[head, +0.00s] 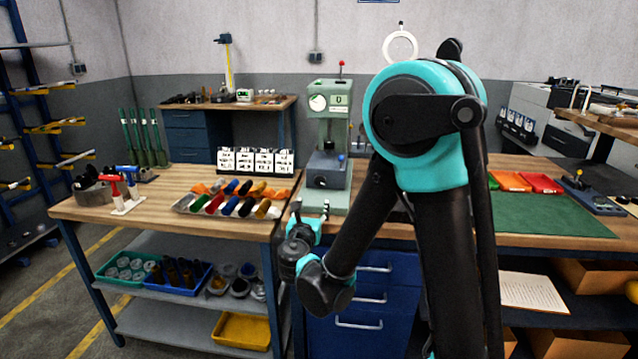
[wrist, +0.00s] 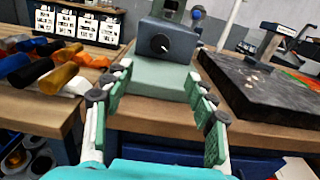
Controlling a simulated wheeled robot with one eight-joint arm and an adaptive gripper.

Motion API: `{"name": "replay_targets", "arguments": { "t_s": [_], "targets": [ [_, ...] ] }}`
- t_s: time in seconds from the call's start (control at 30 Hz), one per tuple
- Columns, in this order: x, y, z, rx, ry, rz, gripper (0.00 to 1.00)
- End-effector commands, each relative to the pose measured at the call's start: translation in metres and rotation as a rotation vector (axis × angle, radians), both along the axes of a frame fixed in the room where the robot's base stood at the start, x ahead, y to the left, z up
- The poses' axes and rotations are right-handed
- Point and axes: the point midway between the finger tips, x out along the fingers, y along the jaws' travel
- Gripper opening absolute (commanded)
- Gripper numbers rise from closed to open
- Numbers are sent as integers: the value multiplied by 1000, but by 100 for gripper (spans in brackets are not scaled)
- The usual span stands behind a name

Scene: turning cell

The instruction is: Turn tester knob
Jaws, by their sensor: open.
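The tester (head: 329,120) is a green upright machine with a dial on its head, standing on the bench. In the wrist view its dark grey block (wrist: 182,41) faces me above a pale green base. The round black tester knob (wrist: 160,44) is on the front of this block, with a white pointer mark slanting to the lower right. In the head view my gripper (head: 312,209) is just in front of the tester.
A tray of colored-handled pieces (head: 235,200) lies left of the tester, with white labelled boxes (head: 255,161) behind. A dark slab (wrist: 255,92) stands close on the right in the wrist view. A green mat (head: 545,217) lies further right.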

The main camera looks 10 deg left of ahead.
Motion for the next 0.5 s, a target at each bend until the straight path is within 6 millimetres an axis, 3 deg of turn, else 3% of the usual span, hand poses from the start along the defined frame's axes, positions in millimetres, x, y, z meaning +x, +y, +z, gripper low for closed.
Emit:
{"name": "replay_targets", "arguments": {
  "t_s": [0.5],
  "targets": [
    [104, -4, 0, 2, 0, -2, 57]
  ]
}}
